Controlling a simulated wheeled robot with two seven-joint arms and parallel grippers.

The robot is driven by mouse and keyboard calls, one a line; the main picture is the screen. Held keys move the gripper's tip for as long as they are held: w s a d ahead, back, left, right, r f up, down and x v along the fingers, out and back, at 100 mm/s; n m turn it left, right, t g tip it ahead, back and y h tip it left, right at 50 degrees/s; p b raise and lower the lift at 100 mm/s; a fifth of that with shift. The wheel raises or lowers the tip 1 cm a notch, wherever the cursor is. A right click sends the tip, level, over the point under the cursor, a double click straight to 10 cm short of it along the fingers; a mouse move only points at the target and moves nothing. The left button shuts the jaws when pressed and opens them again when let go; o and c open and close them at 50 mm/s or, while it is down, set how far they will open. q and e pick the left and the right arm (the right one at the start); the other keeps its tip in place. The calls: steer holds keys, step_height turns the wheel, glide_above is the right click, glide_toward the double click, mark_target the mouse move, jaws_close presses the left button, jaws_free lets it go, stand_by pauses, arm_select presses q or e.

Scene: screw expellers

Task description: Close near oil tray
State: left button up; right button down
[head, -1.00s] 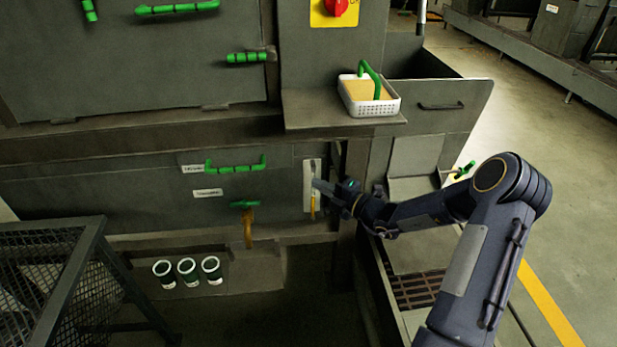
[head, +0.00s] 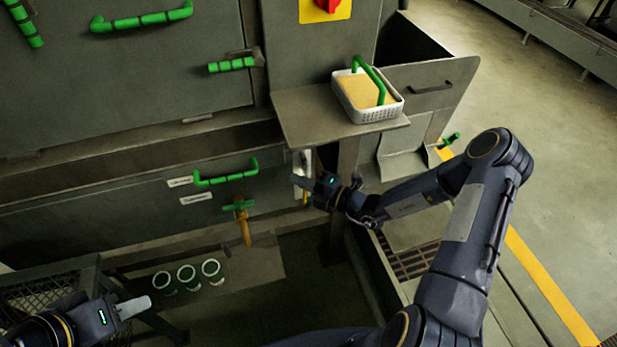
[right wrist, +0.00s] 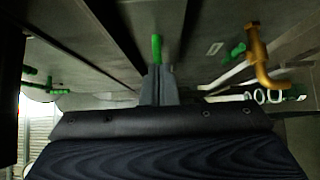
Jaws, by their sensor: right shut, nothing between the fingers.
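The oil tray (head: 130,200) is a long grey drawer-like front low on the machine, with white labels and a green handle (head: 226,173). A dark recess runs above it; I cannot tell how far it stands out. My right gripper (head: 303,183) is shut and empty, at a pale plate by the tray's right end; contact is unclear. In the right wrist view its fingers (right wrist: 158,86) are together, with a green bar (right wrist: 156,47) beyond the tips. My left gripper (head: 135,307) is low at the left, its fingers looking together, away from the tray.
A white basket (head: 370,112) with a green handle stands on a shelf above my right gripper. A yellow tap (head: 243,225) with a green lever hangs under the tray. Several green-and-white cups (head: 188,277) stand below. A mesh-sided frame (head: 45,295) is at lower left.

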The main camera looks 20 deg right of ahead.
mark_target(267, 158)
arm_select(q)
steer(key=shift+r, duration=0.2)
arm_select(e)
steer(key=shift+w+a, duration=0.65)
steer(key=shift+w, duration=0.7)
steer(key=shift+w+a, duration=0.7)
steer(key=shift+w, duration=0.6)
steer(key=shift+w+a, duration=0.65)
steer(key=shift+w, duration=0.7)
